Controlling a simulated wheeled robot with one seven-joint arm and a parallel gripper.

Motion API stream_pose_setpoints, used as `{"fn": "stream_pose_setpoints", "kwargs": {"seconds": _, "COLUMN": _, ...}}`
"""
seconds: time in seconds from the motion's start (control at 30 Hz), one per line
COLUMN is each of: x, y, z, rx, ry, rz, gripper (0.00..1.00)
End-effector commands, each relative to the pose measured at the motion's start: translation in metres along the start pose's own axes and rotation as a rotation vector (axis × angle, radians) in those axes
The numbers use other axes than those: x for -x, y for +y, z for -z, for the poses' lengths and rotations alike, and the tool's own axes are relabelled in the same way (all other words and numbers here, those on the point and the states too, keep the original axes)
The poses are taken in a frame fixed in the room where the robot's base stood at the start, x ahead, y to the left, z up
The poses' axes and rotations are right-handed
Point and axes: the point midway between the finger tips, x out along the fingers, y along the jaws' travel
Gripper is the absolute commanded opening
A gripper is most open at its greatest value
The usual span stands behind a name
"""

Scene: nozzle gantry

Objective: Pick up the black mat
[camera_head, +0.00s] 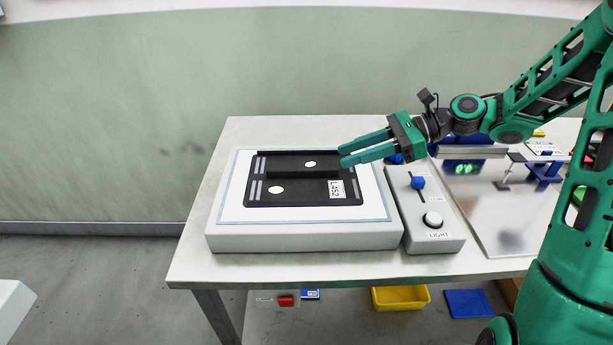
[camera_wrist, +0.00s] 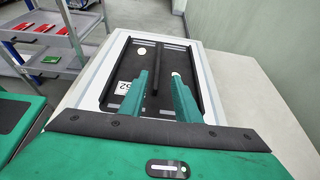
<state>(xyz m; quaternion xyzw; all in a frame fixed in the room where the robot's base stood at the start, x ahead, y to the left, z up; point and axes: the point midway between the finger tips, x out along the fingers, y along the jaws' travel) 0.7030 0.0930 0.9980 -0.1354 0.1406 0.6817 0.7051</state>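The black mat (camera_head: 260,179) lies on the white top of a light panel. It carries white discs, pale stripes, a white label and a raised black bar (camera_head: 300,174). The mat also shows in the wrist view (camera_wrist: 172,50), with the bar running lengthwise. My gripper (camera_head: 343,157) is open and empty by the mat's right end, with its fingers pointing left. In the wrist view my two fingers (camera_wrist: 160,75) stand apart, one either side of the bar's line. The fingers hide part of the mat there. I cannot tell the exact gap between fingers and bar.
The light panel (camera_head: 300,236) stands at the table's left. A grey control box (camera_head: 430,240) with a blue slider and white knob is right of it. A metal plate with blue fixtures (camera_head: 500,220) lies further right. A shelved cart (camera_wrist: 50,45) shows in the wrist view.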

Motion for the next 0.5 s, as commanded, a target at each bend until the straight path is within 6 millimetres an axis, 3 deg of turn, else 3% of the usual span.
{"fn": "stream_pose_setpoints", "kwargs": {"seconds": 0.3, "x": -0.043, "y": 0.001, "z": 0.000, "rx": -0.001, "ry": -0.001, "rz": -0.002, "gripper": 0.30}}
{"fn": "stream_pose_setpoints", "kwargs": {"seconds": 0.5, "x": -0.055, "y": 0.001, "z": 0.000, "rx": 0.000, "ry": -0.001, "rz": 0.000, "gripper": 0.30}}
